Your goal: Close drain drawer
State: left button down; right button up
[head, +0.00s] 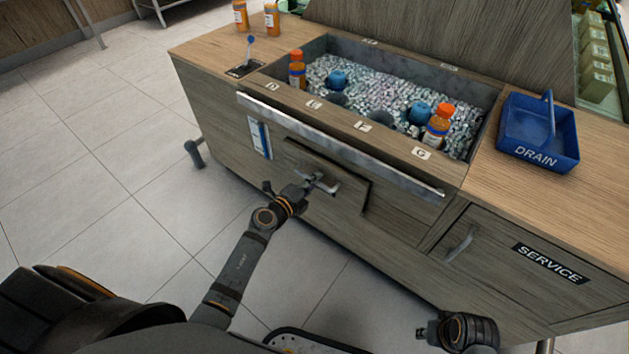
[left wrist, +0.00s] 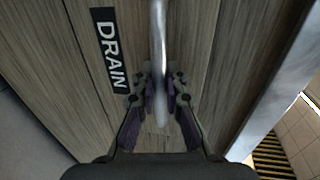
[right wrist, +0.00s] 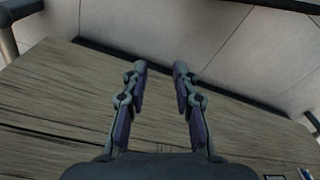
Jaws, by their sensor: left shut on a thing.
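The wooden drain drawer (head: 335,202) is in the front of the counter, below the ice bin. A dark gap runs along its top and right edges; how far it stands out is hard to tell. Its black DRAIN label (left wrist: 109,50) shows in the left wrist view. My left gripper (head: 312,187) is shut on the drawer's metal handle (left wrist: 159,45), with one finger on each side of the bar. My right gripper (head: 430,335) is low at the bottom right, apart from the counter. In the right wrist view its fingers (right wrist: 159,68) are spread with nothing between them.
A long metal rail (head: 335,147) runs across the counter above the drawer. The ice bin (head: 480,92) holds bottles and blue items. A blue DRAIN tray (head: 512,140) sits on the counter at right, above a SERVICE door (head: 535,268). The floor at left is clear.

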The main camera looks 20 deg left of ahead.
pick_arm(q)
jog(key=shift+w, duration=0.1)
dwell(0.4)
